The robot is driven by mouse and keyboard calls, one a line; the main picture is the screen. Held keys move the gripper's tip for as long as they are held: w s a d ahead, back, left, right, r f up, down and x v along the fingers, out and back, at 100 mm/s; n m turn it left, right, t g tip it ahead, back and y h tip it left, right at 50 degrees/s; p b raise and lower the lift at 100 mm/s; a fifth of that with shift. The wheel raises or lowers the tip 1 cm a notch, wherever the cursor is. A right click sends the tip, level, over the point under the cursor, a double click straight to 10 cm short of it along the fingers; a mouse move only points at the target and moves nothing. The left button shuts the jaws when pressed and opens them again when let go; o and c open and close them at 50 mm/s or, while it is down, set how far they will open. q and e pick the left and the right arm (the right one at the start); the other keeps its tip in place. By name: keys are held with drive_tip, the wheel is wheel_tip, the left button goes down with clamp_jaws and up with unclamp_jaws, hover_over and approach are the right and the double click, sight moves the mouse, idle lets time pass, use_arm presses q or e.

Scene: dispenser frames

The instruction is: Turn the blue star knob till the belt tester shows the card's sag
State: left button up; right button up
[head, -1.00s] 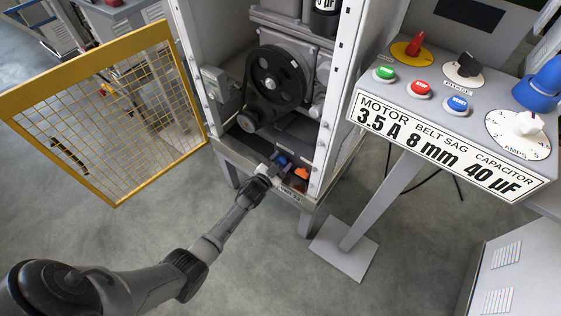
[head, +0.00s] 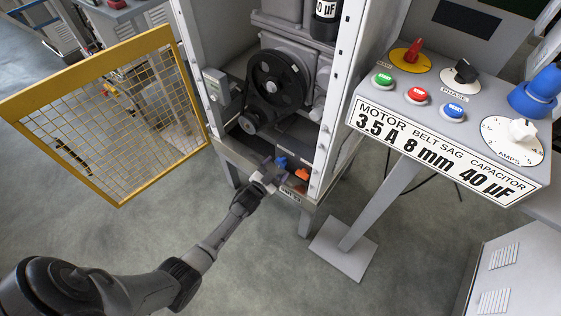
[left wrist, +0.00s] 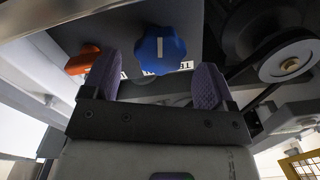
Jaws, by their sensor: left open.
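The blue star knob (left wrist: 161,52) shows whole in the left wrist view, with a white mark on its face. It sits beyond and between the two fingers of my left gripper (left wrist: 154,80), which is open and apart from the knob. In the head view my left gripper (head: 272,172) is at the lower front of the cabinet, just short of the blue knob (head: 281,162). The card (head: 440,148) on the console reads belt sag 8 mm. The belt tester's reading cannot be made out. My right gripper does not show.
An orange part (head: 302,174) lies close right of the knob; in the left wrist view it (left wrist: 84,59) is beside a finger. The black pulley (head: 277,78) stands above. A yellow mesh door (head: 110,115) stands open at left. The cabinet's right post (head: 328,120) is near.

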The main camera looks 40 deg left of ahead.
use_arm(q)
drive_tip(key=s+p, duration=0.3)
drive_tip(key=s, duration=0.7)
drive_tip(key=shift+s+d, duration=0.35)
